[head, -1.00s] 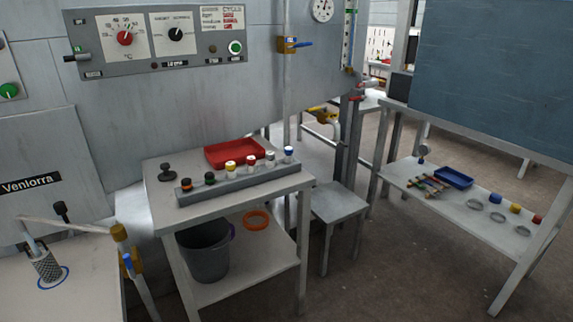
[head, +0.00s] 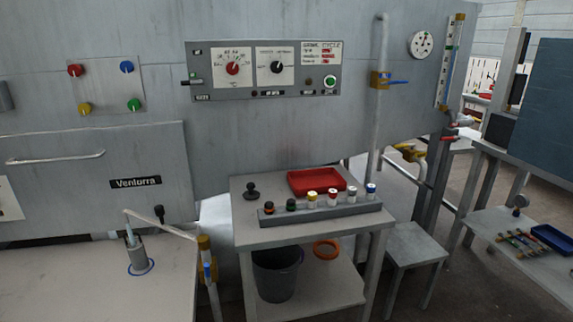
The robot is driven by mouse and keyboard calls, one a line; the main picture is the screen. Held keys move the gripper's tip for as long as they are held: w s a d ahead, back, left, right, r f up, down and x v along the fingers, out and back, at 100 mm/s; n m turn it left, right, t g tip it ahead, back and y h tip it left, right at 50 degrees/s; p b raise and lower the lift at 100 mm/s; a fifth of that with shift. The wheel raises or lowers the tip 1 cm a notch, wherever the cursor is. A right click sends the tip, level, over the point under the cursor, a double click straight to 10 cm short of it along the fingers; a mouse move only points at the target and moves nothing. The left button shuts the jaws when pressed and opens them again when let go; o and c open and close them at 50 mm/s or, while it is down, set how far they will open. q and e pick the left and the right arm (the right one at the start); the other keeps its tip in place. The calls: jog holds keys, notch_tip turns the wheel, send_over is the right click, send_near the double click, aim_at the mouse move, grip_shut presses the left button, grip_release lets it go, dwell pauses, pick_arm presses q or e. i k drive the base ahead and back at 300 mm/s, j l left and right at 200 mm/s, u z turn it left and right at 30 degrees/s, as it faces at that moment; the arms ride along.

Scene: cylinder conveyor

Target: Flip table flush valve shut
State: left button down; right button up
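A pipe with a brass-yellow fitting stands at the right edge of the near left table (head: 90,280). On it is a small valve with a blue handle (head: 208,271), which looks roughly in line with the pipe, though it is too small to be sure. A thin spout (head: 160,225) runs left from the pipe top toward a grey mesh cup (head: 137,253) on a blue-ringed spot. Another yellow valve with a blue lever (head: 395,82) sits on the vertical wall pipe, its lever pointing right. Neither of my grippers is in view.
A grey cart (head: 245,235) holds a red tray (head: 316,181) and a rack (head: 320,215) of several coloured-cap vials. A dark bucket (head: 275,280) and an orange ring (head: 325,250) are on its lower shelf. A stool (head: 415,245) stands right of it.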

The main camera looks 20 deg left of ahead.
aim_at(207, 267)
jog(key=u, duration=1.2)
